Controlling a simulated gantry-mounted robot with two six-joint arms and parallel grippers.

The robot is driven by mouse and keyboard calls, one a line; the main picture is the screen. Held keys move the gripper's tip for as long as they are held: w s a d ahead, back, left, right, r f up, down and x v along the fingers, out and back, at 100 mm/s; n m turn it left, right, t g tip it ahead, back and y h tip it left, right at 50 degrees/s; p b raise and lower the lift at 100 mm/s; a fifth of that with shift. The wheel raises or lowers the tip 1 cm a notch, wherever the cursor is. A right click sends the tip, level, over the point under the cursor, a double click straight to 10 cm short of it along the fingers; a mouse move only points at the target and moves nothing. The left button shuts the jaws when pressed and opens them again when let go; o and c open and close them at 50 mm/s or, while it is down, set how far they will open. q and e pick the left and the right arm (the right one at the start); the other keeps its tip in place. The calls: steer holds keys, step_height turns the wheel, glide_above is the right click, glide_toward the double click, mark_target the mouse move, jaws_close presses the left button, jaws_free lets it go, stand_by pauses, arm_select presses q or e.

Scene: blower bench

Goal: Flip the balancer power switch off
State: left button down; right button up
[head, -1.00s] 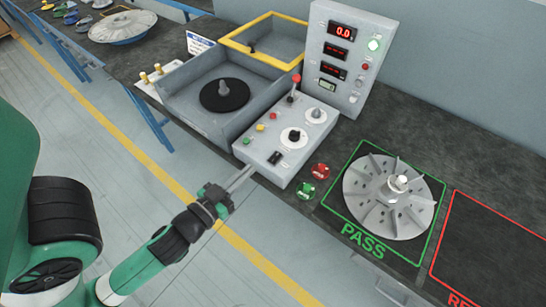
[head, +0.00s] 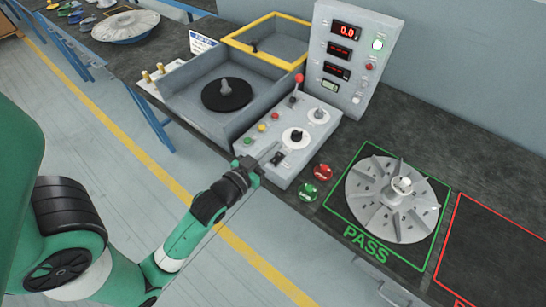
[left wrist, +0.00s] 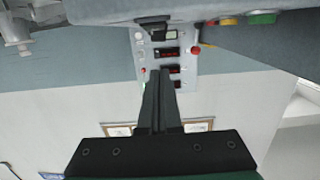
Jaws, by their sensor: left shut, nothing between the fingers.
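The balancer's grey control box (head: 262,170) stands at the bench's front edge. Its small black rocker switch (head: 277,158) is on the near part of the top face; in the left wrist view a black switch (left wrist: 153,29) shows at the top. My left gripper (head: 273,149) is shut and empty, its fingertips over the box's near part, close beside the switch. I cannot tell whether they touch it. In the left wrist view the shut fingers (left wrist: 158,75) point toward it. The display panel (head: 343,60) shows a red 0.0 and a lit green lamp. My right gripper is out of view.
A red-topped lever (head: 298,80), two dials and several coloured buttons are on the box. A bladed impeller (head: 393,200) sits in the green PASS square. A black spindle disc (head: 226,95) is behind left.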

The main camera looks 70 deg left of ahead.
mark_target(273, 161)
arm_select(q)
step_height(273, 161, down, 4)
steer(key=shift+b, duration=0.65)
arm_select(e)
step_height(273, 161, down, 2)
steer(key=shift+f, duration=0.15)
